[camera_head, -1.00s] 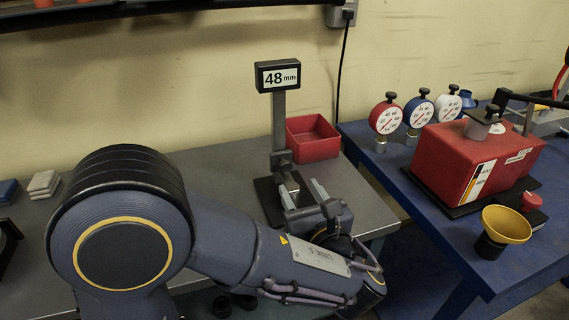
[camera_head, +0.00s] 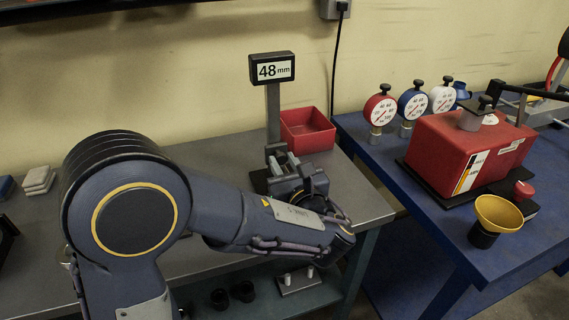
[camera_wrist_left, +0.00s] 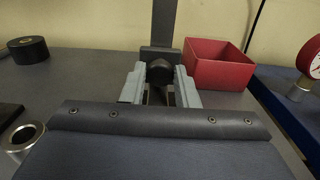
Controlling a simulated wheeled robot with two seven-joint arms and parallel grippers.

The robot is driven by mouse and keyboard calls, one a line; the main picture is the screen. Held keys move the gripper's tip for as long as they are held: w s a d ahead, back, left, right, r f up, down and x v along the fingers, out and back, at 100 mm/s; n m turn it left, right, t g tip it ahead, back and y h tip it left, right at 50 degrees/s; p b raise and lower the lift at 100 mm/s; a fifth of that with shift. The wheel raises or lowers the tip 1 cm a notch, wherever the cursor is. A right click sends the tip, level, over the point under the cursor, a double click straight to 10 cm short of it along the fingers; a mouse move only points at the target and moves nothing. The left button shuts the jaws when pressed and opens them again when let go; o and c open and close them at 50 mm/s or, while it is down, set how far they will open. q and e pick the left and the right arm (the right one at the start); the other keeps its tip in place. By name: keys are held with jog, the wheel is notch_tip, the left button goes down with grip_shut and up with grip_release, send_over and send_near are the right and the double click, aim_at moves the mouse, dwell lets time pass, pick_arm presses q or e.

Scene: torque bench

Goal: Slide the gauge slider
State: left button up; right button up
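The gauge stands on the grey bench as an upright grey post (camera_head: 273,112) with a dark display (camera_head: 272,69) reading 48 mm on top. Its slider (camera_head: 275,149) sits low on the post, and its dark round knob (camera_wrist_left: 160,72) shows in the left wrist view. My left gripper (camera_head: 284,163) is at the slider, reaching in from the front. In the left wrist view its two pale fingers (camera_wrist_left: 160,80) lie on either side of the knob and appear to touch it. The gripper hides part of the gauge's base. My right gripper is not in view.
A red open bin (camera_head: 308,131) stands close behind and right of the gauge. The blue table (camera_head: 411,196) to the right holds dial gauges, a red box (camera_head: 452,152) and a yellow funnel (camera_head: 499,213). A dark cylinder (camera_wrist_left: 28,50) and a metal ring (camera_wrist_left: 23,139) are on the left.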

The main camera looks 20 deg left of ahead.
pick_arm(q)
grip_shut()
notch_tip(320, 180, up, 10)
jog(key=p, duration=0.8)
jog(key=shift+r, duration=0.15)
jog(key=o, duration=0.6)
grip_release()
jog(key=shift+c, duration=0.2)
jog(key=v, duration=0.7)
jog(key=shift+s+d, duration=0.25)
jog(key=shift+s, duration=0.1)
